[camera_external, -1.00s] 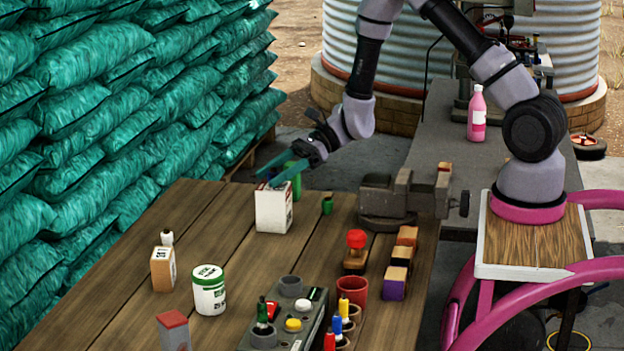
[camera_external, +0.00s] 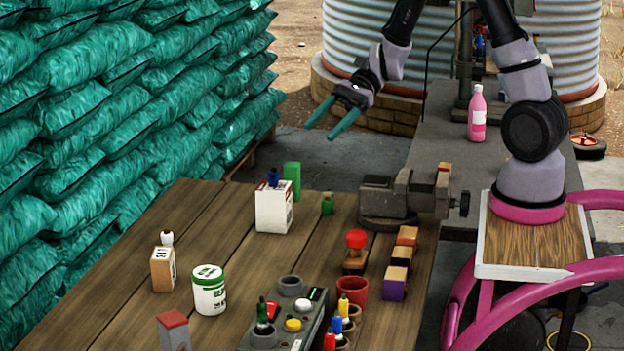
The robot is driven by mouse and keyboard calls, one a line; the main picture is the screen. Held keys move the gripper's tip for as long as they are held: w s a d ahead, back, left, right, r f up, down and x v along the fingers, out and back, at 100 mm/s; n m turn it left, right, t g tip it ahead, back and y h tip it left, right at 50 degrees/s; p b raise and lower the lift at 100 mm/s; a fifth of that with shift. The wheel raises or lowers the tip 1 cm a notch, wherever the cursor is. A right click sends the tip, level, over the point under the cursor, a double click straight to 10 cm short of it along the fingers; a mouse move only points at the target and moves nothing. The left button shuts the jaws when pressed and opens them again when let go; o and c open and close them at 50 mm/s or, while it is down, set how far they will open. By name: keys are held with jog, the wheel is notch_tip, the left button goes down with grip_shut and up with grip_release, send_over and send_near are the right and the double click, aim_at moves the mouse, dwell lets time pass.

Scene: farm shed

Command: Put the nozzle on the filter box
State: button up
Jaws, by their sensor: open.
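A white box (camera_external: 273,210) with dark print, which I take for the filter box, stands upright on the wooden table. A small dark blue piece (camera_external: 272,177), which I take for the nozzle, stands upright on top of the box. My gripper (camera_external: 320,131) is open and empty. It is in the air above and to the right of the box, clear of both things, with its two teal fingers pointing down to the left.
A grey vise (camera_external: 405,197) is further right. A white jar with a green lid (camera_external: 208,290) stands nearer the front. Stacked teal sacks line the left.

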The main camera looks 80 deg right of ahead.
jog(key=s+a+r+n+h, duration=0.2)
jog(key=s+r+n+h, duration=0.2)
jog(key=s+r+n, duration=0.4)
jog(key=s+a+r+n+h, duration=0.3)
jog(key=s+r+n, duration=0.6)
jog(key=s, duration=0.3)
jog(key=shift+s+a+r+t+h, duration=0.25)
jog(key=shift+s+r+t+h, duration=0.1)
jog(key=shift+r+h, duration=0.35)
jog(key=shift+o, duration=0.3)
jog(key=shift+f, duration=0.1)
